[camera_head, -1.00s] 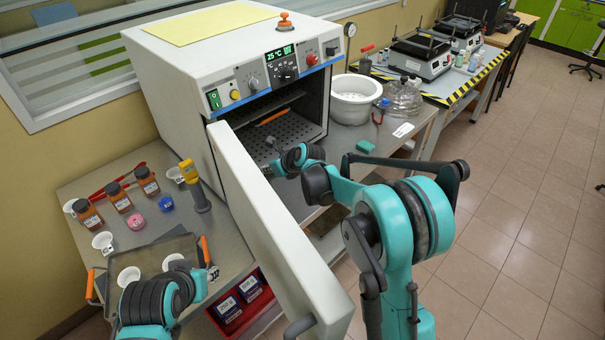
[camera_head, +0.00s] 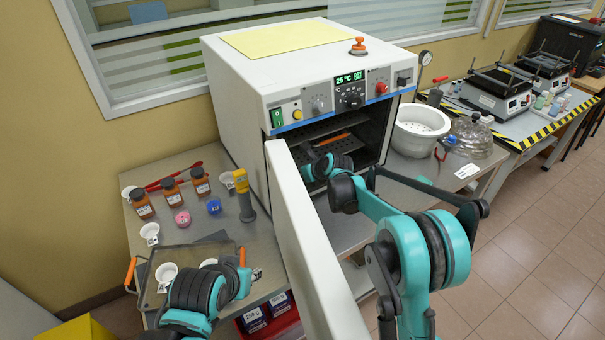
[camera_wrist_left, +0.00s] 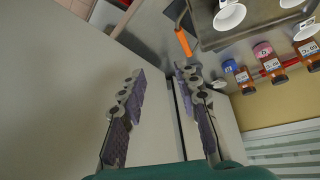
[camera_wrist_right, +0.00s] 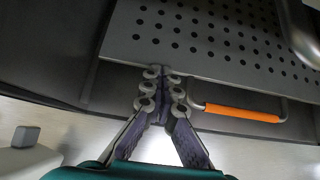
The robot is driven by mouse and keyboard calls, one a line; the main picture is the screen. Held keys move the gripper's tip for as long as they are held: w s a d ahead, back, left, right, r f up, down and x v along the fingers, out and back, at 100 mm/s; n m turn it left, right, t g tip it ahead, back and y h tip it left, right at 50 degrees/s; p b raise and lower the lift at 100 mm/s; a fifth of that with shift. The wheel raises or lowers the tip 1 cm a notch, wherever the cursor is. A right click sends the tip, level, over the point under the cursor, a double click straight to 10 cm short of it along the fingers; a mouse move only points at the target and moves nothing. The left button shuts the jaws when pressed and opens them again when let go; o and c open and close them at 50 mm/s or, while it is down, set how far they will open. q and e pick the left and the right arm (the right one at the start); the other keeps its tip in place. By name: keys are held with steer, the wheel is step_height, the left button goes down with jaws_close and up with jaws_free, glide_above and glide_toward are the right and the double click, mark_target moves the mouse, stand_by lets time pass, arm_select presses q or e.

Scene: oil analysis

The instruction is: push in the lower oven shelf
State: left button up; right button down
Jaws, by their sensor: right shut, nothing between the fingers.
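The white oven (camera_head: 235,95) stands with its door (camera_head: 305,245) open. Inside, a dark shelf with an orange handle (camera_head: 333,138) sits above a perforated surface. My right gripper (camera_head: 318,168) reaches into the oven opening. In the right wrist view, my right gripper (camera_wrist_right: 163,72) is shut and empty, its tips at the front edge of a perforated shelf (camera_wrist_right: 215,35). An orange handle (camera_wrist_right: 240,113) is just right of the tips. Whether they touch the shelf is unclear.
The table left of the oven holds brown bottles (camera_head: 171,190), a yellow handheld tool (camera_head: 243,190) and a tray (camera_head: 190,262) with white cups. A white pot (camera_head: 418,130) and a glass vessel (camera_head: 470,138) stand right of the oven. The door is close beside my right arm.

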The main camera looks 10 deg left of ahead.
steer(key=shift+r, duration=0.1)
steer(key=shift+s+d+r, duration=0.15)
steer(key=shift+s+r, duration=0.05)
steer(key=s+d+r+n+h, duration=0.1)
steer(key=s+d+r+n, duration=0.6)
steer(key=s, duration=0.4)
steer(key=s+d+r+n+h, duration=0.2)
steer(key=s+d+r+n, duration=0.35)
steer(key=s+d, duration=0.5)
steer(key=s+d+f+n+h, duration=0.1)
steer(key=s+d+f+n, duration=0.2)
steer(key=s+d+n, duration=0.2)
steer(key=s+d+f+n+h, duration=0.2)
steer(key=s+d+f+n, duration=0.2)
steer(key=s+n, duration=0.7)
steer(key=s+d, duration=0.1)
steer(key=s, duration=0.2)
steer(key=shift+s+g, duration=0.25)
steer(key=shift+g, duration=0.05)
